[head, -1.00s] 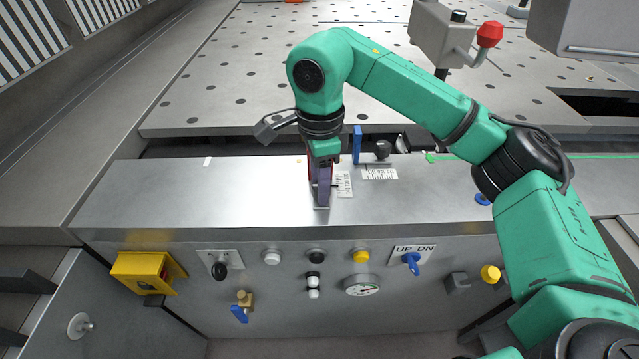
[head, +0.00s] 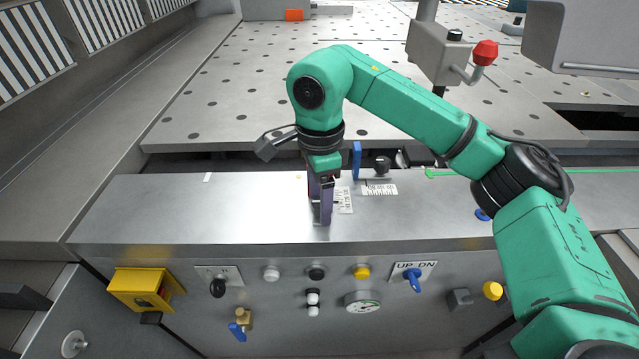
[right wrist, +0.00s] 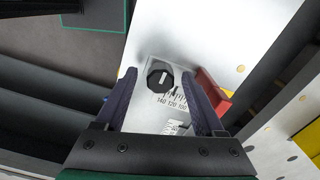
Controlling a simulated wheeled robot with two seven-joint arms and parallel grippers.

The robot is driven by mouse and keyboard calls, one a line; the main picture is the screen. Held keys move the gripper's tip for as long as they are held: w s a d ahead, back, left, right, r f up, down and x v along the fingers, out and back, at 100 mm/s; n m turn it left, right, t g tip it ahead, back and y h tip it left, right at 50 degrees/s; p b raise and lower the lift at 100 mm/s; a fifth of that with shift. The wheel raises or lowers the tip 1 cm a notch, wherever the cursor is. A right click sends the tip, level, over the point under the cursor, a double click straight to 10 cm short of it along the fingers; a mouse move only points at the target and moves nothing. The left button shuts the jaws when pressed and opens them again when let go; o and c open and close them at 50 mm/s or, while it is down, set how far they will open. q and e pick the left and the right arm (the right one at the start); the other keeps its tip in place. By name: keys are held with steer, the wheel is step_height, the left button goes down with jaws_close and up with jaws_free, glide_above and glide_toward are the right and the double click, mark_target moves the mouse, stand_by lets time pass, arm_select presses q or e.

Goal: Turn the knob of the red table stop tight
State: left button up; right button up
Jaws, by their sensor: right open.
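The red table stop (right wrist: 213,92) shows in the right wrist view as a red block beside the right finger. My right gripper (right wrist: 158,82) is open, with one purple finger on each side of the knob. Gaps show between the fingers and the knob. In the head view my right gripper (head: 321,208) points down at the ledge, and it and the arm hide the knob and most of the red stop. My left gripper is not in view.
A blue stop (head: 357,160) with another black knob (head: 382,164) stands just right of my gripper. The front panel below carries buttons, a gauge (head: 362,302) and a yellow box (head: 146,288). The ledge to the left is clear.

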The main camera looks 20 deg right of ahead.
step_height(320, 180, up, 14)
steer(key=p, duration=0.2)
steer(key=shift+r, duration=0.2)
stand_by(0.9)
